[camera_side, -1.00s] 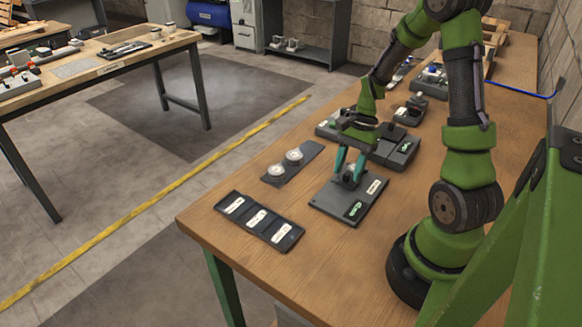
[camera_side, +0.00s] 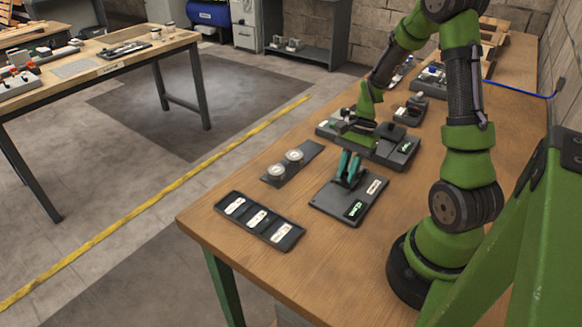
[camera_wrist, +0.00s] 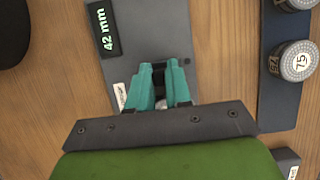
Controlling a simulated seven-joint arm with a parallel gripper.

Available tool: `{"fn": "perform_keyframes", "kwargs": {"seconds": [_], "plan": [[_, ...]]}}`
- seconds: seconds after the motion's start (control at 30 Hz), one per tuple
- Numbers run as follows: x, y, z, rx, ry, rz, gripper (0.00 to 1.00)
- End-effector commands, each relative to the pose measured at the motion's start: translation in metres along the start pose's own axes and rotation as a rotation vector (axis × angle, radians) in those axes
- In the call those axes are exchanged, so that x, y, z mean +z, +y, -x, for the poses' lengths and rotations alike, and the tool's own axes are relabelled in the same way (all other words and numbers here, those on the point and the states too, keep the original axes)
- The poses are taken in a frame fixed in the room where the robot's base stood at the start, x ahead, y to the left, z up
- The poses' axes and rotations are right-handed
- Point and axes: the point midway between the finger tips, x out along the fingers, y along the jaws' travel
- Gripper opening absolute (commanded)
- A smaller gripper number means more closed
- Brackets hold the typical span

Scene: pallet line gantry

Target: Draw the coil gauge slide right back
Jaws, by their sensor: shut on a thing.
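The coil gauge (camera_side: 332,200) is a flat dark grey plate on the wooden bench in the side view, with a green-lettered display and a white label. In the wrist view its plate (camera_wrist: 150,35) carries a display (camera_wrist: 101,30) reading "42 mm". My gripper (camera_side: 347,182) points down over the plate with teal fingers. In the wrist view my gripper (camera_wrist: 159,85) is shut on a small dark part of the gauge, taken to be its slide. The fingers hide most of that part, so its place along its travel cannot be told.
A dark strip with two round dials (camera_side: 276,170) lies left of the gauge. A dark panel with three white labels (camera_side: 270,237) lies at the near left. A larger grey device (camera_side: 397,152) stands behind. Bare wood separates these.

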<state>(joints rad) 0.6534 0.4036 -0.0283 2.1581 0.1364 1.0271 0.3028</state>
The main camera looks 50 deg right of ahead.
Motion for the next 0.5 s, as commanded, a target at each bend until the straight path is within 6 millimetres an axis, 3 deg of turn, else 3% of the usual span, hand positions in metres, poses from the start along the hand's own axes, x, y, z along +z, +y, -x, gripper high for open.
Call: {"fn": "perform_keyframes", "kwargs": {"seconds": [0.3, 0.5], "plan": [[0.038, -0.001, -0.014, -0.001, 0.000, 0.004, 0.00], [0.041, 0.000, -0.016, -0.001, -0.001, 0.000, 0.00]]}}
